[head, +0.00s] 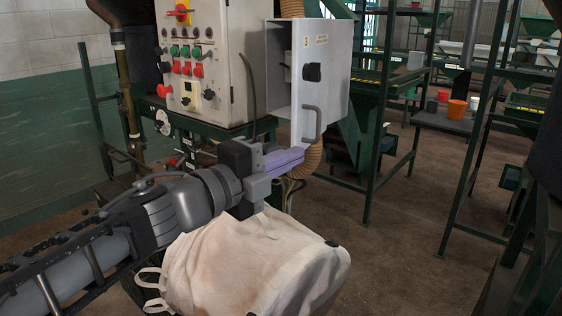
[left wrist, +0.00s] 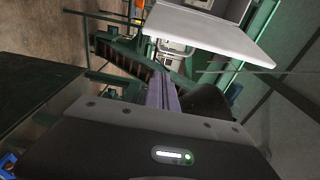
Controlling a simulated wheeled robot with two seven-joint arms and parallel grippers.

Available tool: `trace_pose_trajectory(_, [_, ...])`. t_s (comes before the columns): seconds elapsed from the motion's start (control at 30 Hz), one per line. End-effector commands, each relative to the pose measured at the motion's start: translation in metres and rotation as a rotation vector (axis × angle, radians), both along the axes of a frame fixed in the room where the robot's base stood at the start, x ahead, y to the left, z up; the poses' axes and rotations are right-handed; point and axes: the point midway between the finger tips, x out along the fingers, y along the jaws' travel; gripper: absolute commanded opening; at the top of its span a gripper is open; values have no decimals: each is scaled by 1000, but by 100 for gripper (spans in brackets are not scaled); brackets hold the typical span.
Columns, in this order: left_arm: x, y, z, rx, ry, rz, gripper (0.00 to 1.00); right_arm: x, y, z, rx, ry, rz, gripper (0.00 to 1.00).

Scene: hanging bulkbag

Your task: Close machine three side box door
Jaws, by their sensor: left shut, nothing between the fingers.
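The side box door (head: 334,92) is a pale grey panel with a small label, a black knob (head: 312,72) and a curved grey handle (head: 311,123). It stands open, with a recess of the box (head: 277,75) showing to its left. My left gripper (head: 299,154) is shut and empty, its purple fingers together just below the door's lower edge and handle. In the left wrist view the shut fingers (left wrist: 162,90) point at the area below the pale door panel (left wrist: 215,38). I cannot tell whether they touch it. My right gripper is not in view.
A control panel (head: 205,60) with coloured buttons and a red-yellow switch stands left of the box. A pale fabric bulk bag (head: 250,262) sits below my left arm. Green metal frames (head: 385,110) stand to the right. An orange bucket (head: 457,109) rests on a shelf.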

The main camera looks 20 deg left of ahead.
Motion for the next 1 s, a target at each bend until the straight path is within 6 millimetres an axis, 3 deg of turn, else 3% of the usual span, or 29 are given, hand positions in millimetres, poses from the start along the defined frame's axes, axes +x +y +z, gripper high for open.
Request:
trace_pose_trajectory(0.33, [63,-32,-3,-2,2,-2,0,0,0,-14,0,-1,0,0])
trace_pose_trajectory(0.43, [64,-12,2,0,1,5,0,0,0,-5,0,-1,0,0])
trace_pose_trajectory(0.6, [66,4,1,-1,0,2,0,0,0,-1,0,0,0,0])
trace_pose_trajectory(1.0, [66,9,0,-1,0,1,0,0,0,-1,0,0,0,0])
